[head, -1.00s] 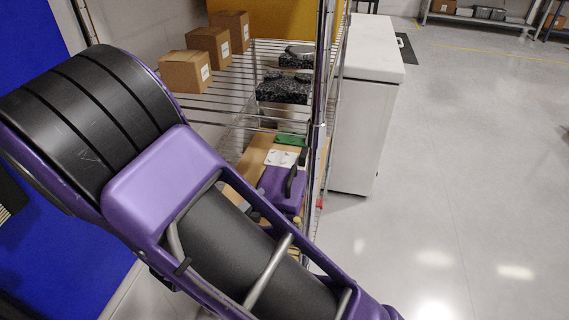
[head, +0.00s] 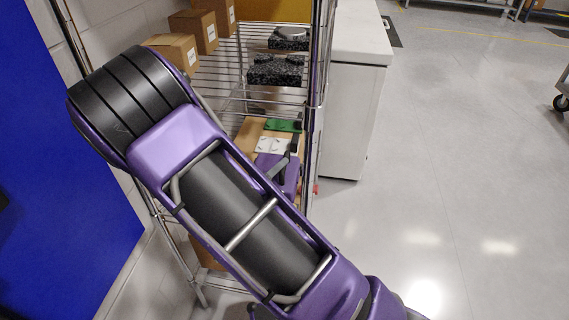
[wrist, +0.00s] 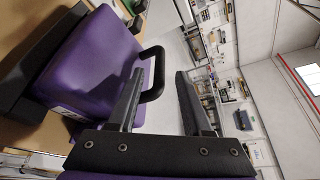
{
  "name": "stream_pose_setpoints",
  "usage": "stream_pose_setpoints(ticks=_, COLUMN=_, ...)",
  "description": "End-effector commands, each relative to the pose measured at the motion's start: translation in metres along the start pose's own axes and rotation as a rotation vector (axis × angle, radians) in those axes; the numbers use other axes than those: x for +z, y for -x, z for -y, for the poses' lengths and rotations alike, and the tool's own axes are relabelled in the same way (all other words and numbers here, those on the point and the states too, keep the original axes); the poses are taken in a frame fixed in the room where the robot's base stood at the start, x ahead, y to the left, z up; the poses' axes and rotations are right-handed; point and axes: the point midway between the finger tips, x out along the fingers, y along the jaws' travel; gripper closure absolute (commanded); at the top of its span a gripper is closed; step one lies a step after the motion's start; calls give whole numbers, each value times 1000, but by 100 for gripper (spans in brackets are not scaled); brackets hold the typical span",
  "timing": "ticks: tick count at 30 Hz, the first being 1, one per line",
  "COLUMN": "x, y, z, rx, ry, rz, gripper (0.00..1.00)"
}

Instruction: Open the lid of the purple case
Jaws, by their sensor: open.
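The purple case (head: 291,181) sits on a shelf of the wire rack in the head view, partly hidden by my arm. In the wrist view the case (wrist: 90,65) fills the left side; its lid looks closed. A black loop handle (wrist: 157,76) sticks out from its side facing my gripper. My gripper (wrist: 160,73) is open, its fingers pointing up the picture. The left finger is close to the handle and overlaps it in the picture; I cannot tell whether they touch. Nothing is visibly held.
A wire rack (head: 215,82) holds cardboard boxes (head: 178,50) and dark speckled slabs (head: 275,69). A green item (head: 281,125) and white pieces (head: 271,144) lie near the case. A rack post stands beside the case. A white cabinet (head: 345,110) stands behind; open floor lies right.

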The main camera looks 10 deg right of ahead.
Motion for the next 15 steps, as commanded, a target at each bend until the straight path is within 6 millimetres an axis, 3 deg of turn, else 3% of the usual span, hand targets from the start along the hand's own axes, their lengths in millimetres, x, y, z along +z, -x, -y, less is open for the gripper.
stream_pose_setpoints(ticks=6, x=0, y=-36, z=-1, rx=0, ry=0, rz=-1, gripper=50)
stream_pose_setpoints(ticks=15, x=0, y=-50, z=0, rx=1, ry=1, rz=1, gripper=50)
